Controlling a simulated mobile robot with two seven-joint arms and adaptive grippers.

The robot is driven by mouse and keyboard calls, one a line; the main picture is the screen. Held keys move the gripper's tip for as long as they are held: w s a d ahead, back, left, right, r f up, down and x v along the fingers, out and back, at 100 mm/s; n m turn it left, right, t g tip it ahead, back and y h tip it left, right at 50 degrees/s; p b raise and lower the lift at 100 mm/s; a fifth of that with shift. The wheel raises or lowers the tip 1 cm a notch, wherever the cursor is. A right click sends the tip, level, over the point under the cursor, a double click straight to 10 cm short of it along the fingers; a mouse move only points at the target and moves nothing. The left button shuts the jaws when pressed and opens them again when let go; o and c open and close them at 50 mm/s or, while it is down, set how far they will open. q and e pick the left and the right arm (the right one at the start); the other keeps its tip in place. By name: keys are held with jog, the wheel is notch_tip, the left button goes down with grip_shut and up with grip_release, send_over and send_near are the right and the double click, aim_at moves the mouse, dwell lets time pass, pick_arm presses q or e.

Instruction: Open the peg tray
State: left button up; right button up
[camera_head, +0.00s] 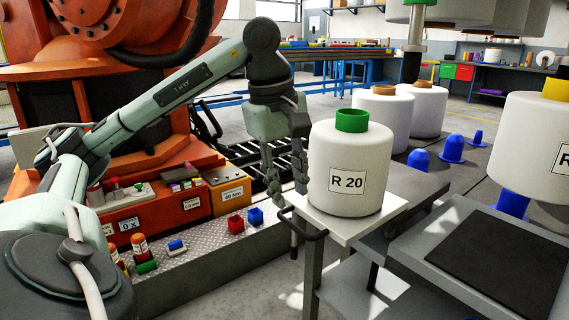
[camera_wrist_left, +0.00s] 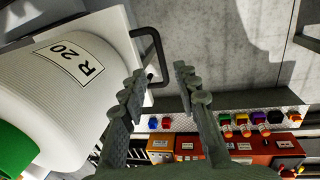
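A white tray (camera_head: 352,222) with a black bar handle (camera_head: 303,226) on its near left edge carries a large white bobbin (camera_head: 335,197) labelled R 20 with a green top; I take it for the peg tray. Its peg is hidden by the bobbin. My left gripper (camera_head: 287,188) points down just above and left of the handle, fingers apart and empty. In the left wrist view the fingertips (camera_wrist_left: 158,74) are spread, with the handle (camera_wrist_left: 156,52) by the left finger; contact cannot be told. The bobbin (camera_wrist_left: 75,95) fills the left. My right gripper is not in view.
An orange machine base with labelled boxes (camera_head: 234,196) stands behind my left arm. A metal ledge (camera_head: 215,244) with small coloured blocks lies left of the tray. Other white bobbins (camera_head: 382,115) and blue pegs (camera_head: 452,148) are to the right, beside a grey platform (camera_head: 490,262).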

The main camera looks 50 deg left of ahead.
pick_arm(q)
jog(key=shift+s+r, duration=0.25)
jog(key=shift+r, duration=1)
jog(key=shift+s+r, duration=0.2)
jog(key=shift+r, duration=1)
